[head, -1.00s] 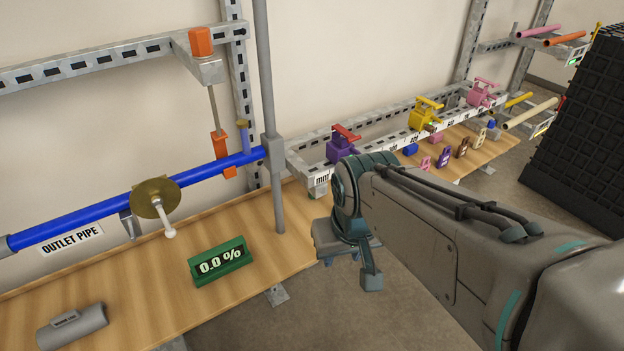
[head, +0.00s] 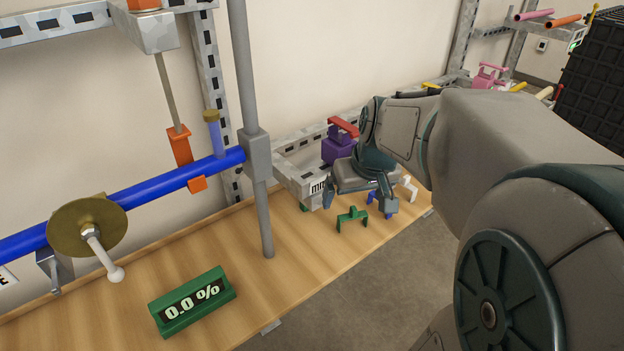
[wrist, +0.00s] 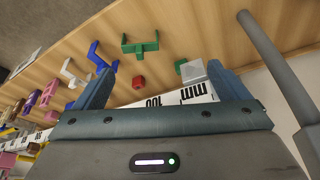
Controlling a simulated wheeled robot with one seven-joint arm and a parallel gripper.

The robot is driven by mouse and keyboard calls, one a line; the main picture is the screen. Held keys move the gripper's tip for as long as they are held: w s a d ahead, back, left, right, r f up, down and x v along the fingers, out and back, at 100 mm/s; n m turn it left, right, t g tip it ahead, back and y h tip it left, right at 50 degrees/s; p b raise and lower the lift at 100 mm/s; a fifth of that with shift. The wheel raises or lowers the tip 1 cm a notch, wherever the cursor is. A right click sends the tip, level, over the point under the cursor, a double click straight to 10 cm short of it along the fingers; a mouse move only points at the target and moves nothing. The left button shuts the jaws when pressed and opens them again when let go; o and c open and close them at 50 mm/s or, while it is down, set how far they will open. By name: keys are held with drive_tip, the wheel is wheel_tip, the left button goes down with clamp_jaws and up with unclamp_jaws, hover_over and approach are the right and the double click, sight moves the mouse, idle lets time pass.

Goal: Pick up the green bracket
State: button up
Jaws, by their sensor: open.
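The green bracket (head: 352,219) lies on the wooden bench near its front edge. It also shows in the wrist view (wrist: 140,44), beyond my fingertips and near the middle. My gripper (head: 362,204) is open and empty, its two fingers spread apart. In the head view it hangs over the bench just behind and above the green bracket. In the wrist view (wrist: 165,82) the bracket appears apart from both fingers.
A blue bracket (wrist: 98,58) and a white bracket (wrist: 72,74) stand beside the green one. A small red piece (wrist: 139,82) lies close by. A grey vertical post (head: 254,130) and a green 0.0 % display (head: 192,301) are to the left. A purple clamp (head: 338,148) sits behind.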

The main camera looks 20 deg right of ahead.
sight(355, 214)
drive_tip(key=w+d+f+b, duration=0.1)
drive_tip(key=f, duration=0.2)
drive_tip(key=w+d+f+b, duration=0.1)
drive_tip(key=w+f, duration=0.1)
drive_tip(key=f, duration=0.1)
drive_tip(key=w+d+f+b, duration=0.1)
drive_tip(key=w+d+f, duration=0.1)
drive_tip(key=f, duration=0.2)
drive_tip(key=shift+w+d, duration=0.1)
drive_tip(key=shift+w, duration=0.05)
drive_tip(key=b+x, duration=0.1)
drive_tip(key=x, duration=0.5)
drive_tip(key=shift+r, duration=0.1)
drive_tip(key=shift+d, duration=0.1)
drive_tip(key=c, duration=1.1)
drive_tip(key=shift+r, duration=0.1)
